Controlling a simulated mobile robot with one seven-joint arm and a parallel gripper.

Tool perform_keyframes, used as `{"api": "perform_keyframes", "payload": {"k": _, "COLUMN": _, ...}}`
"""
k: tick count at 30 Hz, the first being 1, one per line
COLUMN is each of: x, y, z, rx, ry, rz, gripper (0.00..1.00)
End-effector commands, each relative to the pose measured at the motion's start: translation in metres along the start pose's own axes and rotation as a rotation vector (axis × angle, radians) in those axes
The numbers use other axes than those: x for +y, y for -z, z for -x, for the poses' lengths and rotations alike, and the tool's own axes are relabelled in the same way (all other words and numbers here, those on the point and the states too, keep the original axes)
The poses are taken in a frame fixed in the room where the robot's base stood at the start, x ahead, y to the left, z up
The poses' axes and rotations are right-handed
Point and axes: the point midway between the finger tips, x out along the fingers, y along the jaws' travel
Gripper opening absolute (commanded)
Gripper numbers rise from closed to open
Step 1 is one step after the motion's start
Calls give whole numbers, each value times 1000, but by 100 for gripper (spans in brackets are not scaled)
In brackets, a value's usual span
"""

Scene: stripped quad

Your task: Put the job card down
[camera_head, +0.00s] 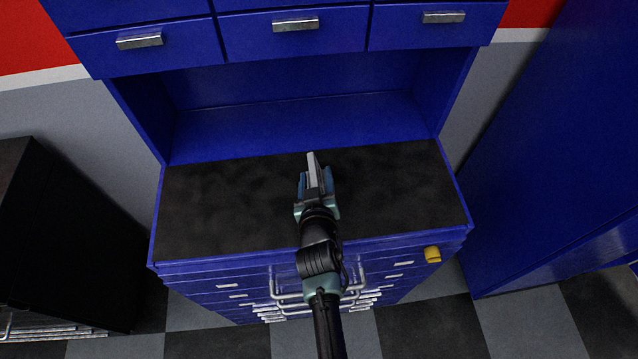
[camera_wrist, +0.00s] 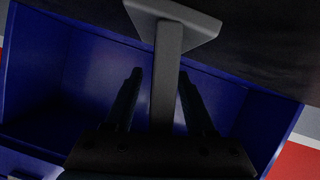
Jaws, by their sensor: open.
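A pale grey, narrow piece (camera_head: 313,162), which I take for the job card, is at the tip of my gripper (camera_head: 315,176) over the black worktop (camera_head: 225,200). In the wrist view it is a grey T-shaped piece (camera_wrist: 172,26), its flat wide end at the top and its stem running down between the fingers of my gripper (camera_wrist: 160,74). The fingers are open, with a gap visible on each side of the stem. I cannot tell whether the piece touches the worktop; its lower stem is hidden by the gripper body.
The worktop is otherwise bare. Blue drawers (camera_head: 295,30) overhang its back, with blue side panels left and right. A yellow object (camera_head: 432,254) is on the cabinet's front right. A black cabinet (camera_head: 65,240) stands at left and a tall blue cabinet (camera_head: 560,160) at right.

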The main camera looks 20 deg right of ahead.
Motion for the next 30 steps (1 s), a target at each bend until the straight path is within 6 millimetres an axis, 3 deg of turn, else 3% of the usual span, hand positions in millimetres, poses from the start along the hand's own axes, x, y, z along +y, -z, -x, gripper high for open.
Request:
{"api": "perform_keyframes", "payload": {"k": 6, "x": 0, "y": 0, "z": 0, "rx": 0, "ry": 0, "rz": 0, "gripper": 55}}
{"api": "perform_keyframes", "payload": {"k": 15, "x": 0, "y": 0, "z": 0, "rx": 0, "ry": 0, "rz": 0, "gripper": 1}}
{"api": "perform_keyframes", "payload": {"k": 30, "x": 1, "y": 2, "z": 1, "rx": 1, "ry": 0, "rz": 0, "gripper": 0}}
